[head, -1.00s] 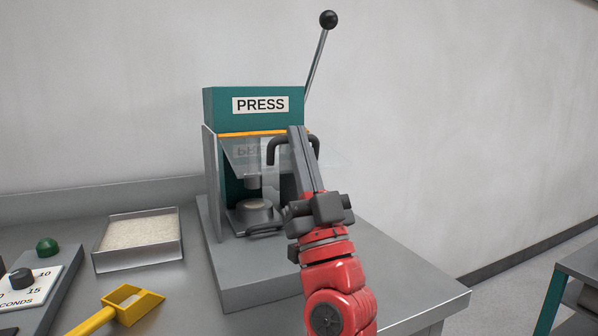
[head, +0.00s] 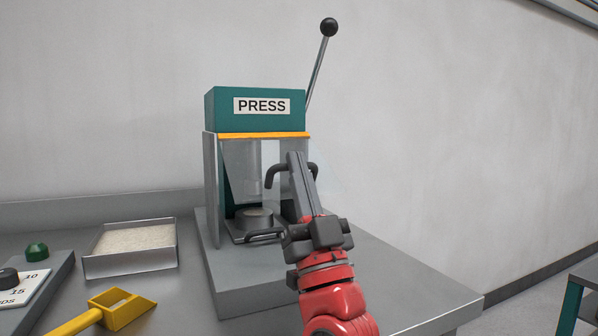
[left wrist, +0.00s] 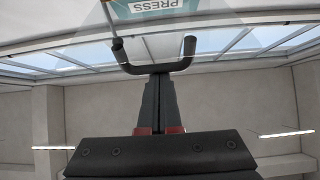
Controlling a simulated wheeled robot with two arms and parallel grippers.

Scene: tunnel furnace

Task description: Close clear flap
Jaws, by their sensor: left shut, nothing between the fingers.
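The press (head: 256,110) stands on the bench with its clear flap (head: 243,160) under the orange strip (head: 265,135). The flap is see-through, so its lower edge and exact tilt are hard to make out. Its black handle (head: 271,178) sticks out in front and also shows in the left wrist view (left wrist: 122,55). My left gripper (head: 295,156) is shut and empty, with its tips at the middle of the handle. In the left wrist view the fingertips (left wrist: 161,77) meet the handle bar and seem to touch it. My right gripper is not in view.
A lever with a black knob (head: 328,27) rises at the press's right. A tray of pale grains (head: 130,247), a yellow scoop (head: 122,309) and a green button (head: 37,251) are at left. The bench (head: 420,285) is bare to the right.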

